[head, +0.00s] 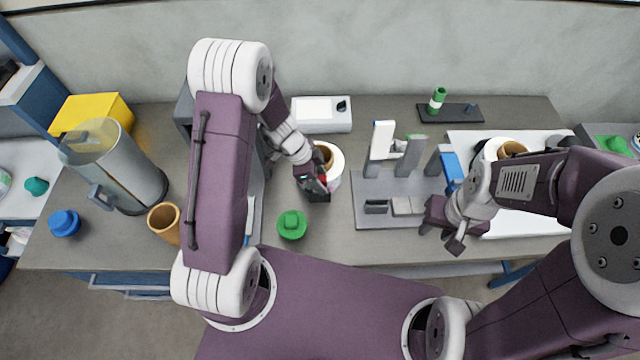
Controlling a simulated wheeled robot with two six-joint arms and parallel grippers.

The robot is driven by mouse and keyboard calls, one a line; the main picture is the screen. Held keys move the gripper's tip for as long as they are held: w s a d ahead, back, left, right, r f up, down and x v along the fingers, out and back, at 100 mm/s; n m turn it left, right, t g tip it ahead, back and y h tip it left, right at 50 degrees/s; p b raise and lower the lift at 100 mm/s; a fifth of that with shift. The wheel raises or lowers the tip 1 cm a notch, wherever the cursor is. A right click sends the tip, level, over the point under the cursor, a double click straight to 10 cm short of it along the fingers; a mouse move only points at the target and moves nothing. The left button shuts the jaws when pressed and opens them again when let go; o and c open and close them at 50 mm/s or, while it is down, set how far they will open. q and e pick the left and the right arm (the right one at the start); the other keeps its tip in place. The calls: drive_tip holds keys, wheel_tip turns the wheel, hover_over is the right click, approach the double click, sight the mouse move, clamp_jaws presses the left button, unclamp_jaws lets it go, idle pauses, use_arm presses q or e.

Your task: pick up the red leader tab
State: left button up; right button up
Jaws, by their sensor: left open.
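The red leader tab (322,179) shows as a small patch of red at the front of a white reel (335,160) with a tan core, left of the table's middle. My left gripper (317,188) is open and right at the tab, its dark fingers hiding part of it and of the reel's front. I cannot tell whether the fingers touch the tab. My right gripper (441,236) hangs empty at the front right of the grey fixture, its fingers apart.
A grey fixture (370,215) with uprights stands to the right, with a white tray (540,222) beyond it. A green knobbed piece (292,225) lies close in front of my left gripper. A clear-topped canister (130,180), tan core (163,222) and blue piece (64,223) are at the left.

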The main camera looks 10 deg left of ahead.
use_arm(q)
drive_tip(key=shift+s+r, duration=0.1)
drive_tip(key=shift+s, duration=0.05)
clamp_jaws()
drive_tip(key=shift+r, duration=0.3)
drive_tip(key=r, duration=0.2)
drive_tip(key=d+r, duration=0.1)
drive_tip(key=r, duration=0.1)
drive_tip(key=shift+b, duration=0.35)
drive_tip(key=s+d+r, duration=0.2)
drive_tip(key=d+r, duration=0.4)
drive_tip(key=d, duration=0.4)
drive_tip(key=shift+s+d+r+b, duration=0.2)
drive_tip(key=shift+s+b, duration=0.05)
drive_tip(key=shift+b, duration=0.15)
